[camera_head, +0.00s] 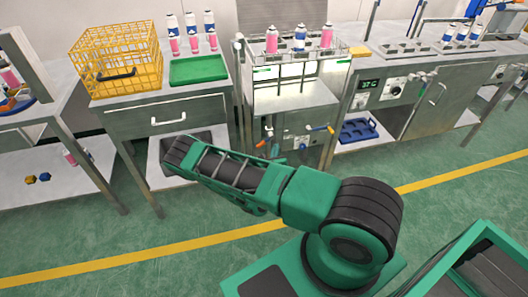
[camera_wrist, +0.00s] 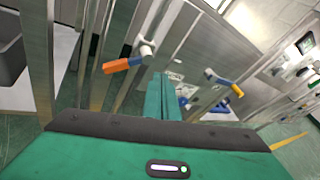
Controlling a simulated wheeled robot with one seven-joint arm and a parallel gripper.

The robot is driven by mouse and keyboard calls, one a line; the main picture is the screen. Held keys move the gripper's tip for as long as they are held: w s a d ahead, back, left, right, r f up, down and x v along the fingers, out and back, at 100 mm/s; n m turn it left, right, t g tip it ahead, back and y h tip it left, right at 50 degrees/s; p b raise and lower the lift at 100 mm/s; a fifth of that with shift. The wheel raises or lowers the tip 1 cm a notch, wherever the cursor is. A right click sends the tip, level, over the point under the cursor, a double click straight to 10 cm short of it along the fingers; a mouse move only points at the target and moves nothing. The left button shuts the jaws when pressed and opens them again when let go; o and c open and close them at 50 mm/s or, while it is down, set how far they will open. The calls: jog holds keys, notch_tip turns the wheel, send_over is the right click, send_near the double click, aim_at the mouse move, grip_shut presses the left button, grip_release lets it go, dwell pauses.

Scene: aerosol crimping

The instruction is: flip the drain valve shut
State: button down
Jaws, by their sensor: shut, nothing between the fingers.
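Two lever valves are on the front of the steel bath unit. One has an orange and blue handle (camera_wrist: 122,64) that sticks out to the left of its pale valve body (camera_wrist: 147,48); its orange end also shows small in the head view (camera_head: 261,143). The other has a blue and yellow handle (camera_wrist: 225,83), also in the head view (camera_head: 320,128). I cannot tell which is the drain valve. My gripper (camera_wrist: 161,78) is shut and empty, its green fingers together between the two handles, nearer the orange one. No contact shows.
The bath unit (camera_head: 290,98) carries pink and white cans on top. A yellow wire basket (camera_head: 115,60) and a green tray (camera_head: 199,69) are on the left bench. A blue rack (camera_head: 358,131) sits on the low shelf at right. The green floor in front is open.

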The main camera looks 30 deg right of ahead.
jog(key=s+a+f+n+t+y, duration=0.1)
jog(key=a+f+n+y, duration=0.25)
jog(key=f+n, duration=0.3)
jog(key=w+d, duration=0.2)
jog(key=w, duration=0.6)
jog(key=shift+w+m, duration=0.3)
jog(key=shift+m, duration=0.05)
jog(key=shift+w+a, duration=0.1)
